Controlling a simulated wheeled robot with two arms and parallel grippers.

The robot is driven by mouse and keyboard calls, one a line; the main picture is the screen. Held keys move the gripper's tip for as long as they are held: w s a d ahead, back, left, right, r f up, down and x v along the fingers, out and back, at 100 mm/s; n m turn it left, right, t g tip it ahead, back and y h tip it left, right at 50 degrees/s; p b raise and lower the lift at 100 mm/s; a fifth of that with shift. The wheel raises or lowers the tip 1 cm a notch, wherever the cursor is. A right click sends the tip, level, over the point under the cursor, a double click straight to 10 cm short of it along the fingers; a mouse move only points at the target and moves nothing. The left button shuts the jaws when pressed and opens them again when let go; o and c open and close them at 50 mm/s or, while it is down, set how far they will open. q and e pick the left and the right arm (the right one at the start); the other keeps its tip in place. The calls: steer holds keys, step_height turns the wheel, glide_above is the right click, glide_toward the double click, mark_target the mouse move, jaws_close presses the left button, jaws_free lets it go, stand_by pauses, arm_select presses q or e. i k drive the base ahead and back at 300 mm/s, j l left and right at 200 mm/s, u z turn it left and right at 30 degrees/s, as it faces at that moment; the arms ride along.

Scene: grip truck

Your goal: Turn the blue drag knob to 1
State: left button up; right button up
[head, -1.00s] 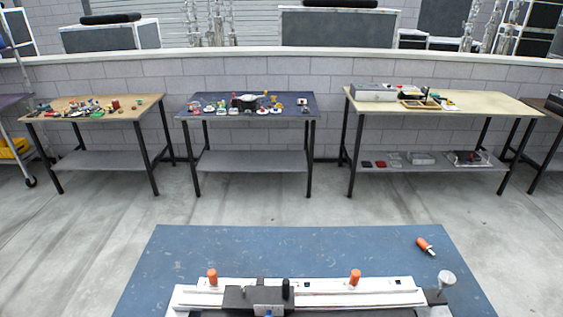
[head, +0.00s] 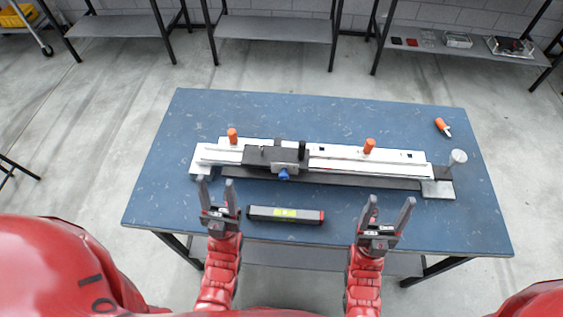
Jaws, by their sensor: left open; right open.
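The blue drag knob (head: 284,174) sits on the front of a dark carriage (head: 268,155) on a long white slider rig (head: 390,163), which lies on the blue table. Any number on the knob is too small to read. My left gripper (head: 216,185) is open and empty, in front of the rig and left of the knob. My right gripper (head: 386,208) is open and empty, in front of the rig and right of the knob. Neither gripper touches the knob.
A black and red bar with a yellow label (head: 285,214) lies between my grippers on the blue table (head: 460,215). Two orange handles (head: 232,136) stand on the rig. An orange-handled tool (head: 442,127) lies at the back right.

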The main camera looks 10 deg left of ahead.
mark_target(283, 176)
steer(key=k+j+z, duration=0.15)
steer(key=j, duration=0.25)
steer(key=k+j+z, duration=0.35)
steer(key=j, duration=0.3)
steer(key=k, duration=0.1)
